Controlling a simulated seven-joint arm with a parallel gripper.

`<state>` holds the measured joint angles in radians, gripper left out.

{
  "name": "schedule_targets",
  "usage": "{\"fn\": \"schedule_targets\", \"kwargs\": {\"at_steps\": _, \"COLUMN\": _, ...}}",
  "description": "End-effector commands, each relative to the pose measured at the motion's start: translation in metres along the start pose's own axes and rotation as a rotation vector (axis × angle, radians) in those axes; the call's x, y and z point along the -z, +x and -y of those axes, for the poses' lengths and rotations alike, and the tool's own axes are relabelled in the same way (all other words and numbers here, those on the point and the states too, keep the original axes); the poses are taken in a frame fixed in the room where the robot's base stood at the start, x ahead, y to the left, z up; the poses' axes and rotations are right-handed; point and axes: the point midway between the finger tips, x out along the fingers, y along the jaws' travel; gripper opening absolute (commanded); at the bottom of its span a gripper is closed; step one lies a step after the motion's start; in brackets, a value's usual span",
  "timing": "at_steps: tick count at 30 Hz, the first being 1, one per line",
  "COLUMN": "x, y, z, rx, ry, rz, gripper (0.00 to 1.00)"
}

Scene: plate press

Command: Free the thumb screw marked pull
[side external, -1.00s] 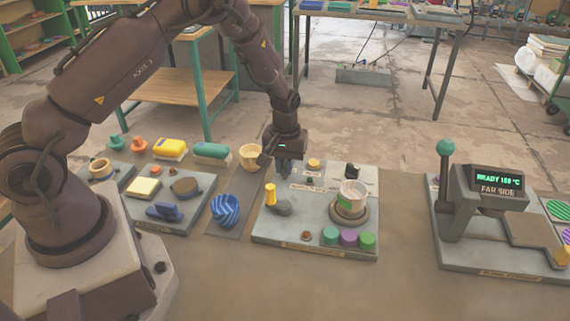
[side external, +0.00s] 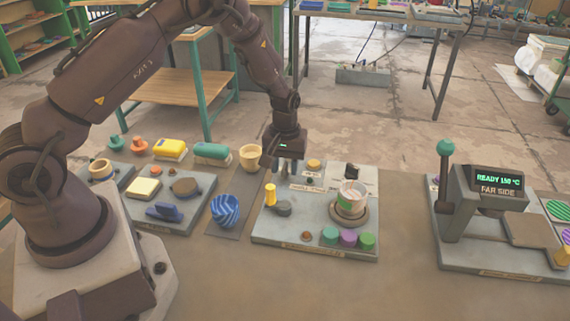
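My gripper (side external: 287,168) points straight down over the back left part of the grey middle plate (side external: 268,233). Its fingertips are low, close to the plate top, behind the yellow upright post (side external: 270,194). The fingers are small and dark here, so I cannot tell their gap or whether they touch anything. No thumb screw marked pull can be made out. White labels on the plate near the gripper are too small to read, and the gripper hides part of that area. A yellow knob (side external: 314,164) and a black part (side external: 352,171) stand right of the gripper.
A white cup with a green band (side external: 351,198) sits on a round brown base. Green and purple knobs (side external: 348,238) line the plate's front edge. A blue striped bowl (side external: 225,210) and yellow cup (side external: 250,157) stand left. The press (side external: 487,205) stands right, beyond bare tabletop.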

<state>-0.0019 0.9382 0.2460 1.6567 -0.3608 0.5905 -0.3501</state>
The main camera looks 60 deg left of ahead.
Motion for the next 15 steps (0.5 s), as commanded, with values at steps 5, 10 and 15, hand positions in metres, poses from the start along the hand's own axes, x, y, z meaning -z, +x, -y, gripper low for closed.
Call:
{"fn": "schedule_targets", "kwargs": {"at_steps": 5, "x": 0.0, "y": -0.011, "z": -0.001, "rx": -0.001, "ry": 0.002, "rz": -0.001, "gripper": 0.37}}
{"fn": "schedule_targets", "kwargs": {"at_steps": 10, "x": 0.001, "y": -0.043, "z": -0.001, "rx": -0.003, "ry": 0.003, "rz": -0.004, "gripper": 0.37}}
{"fn": "schedule_targets", "kwargs": {"at_steps": 15, "x": 0.0, "y": -0.082, "z": -0.001, "rx": -0.003, "ry": 0.002, "rz": -0.003, "gripper": 0.37}}
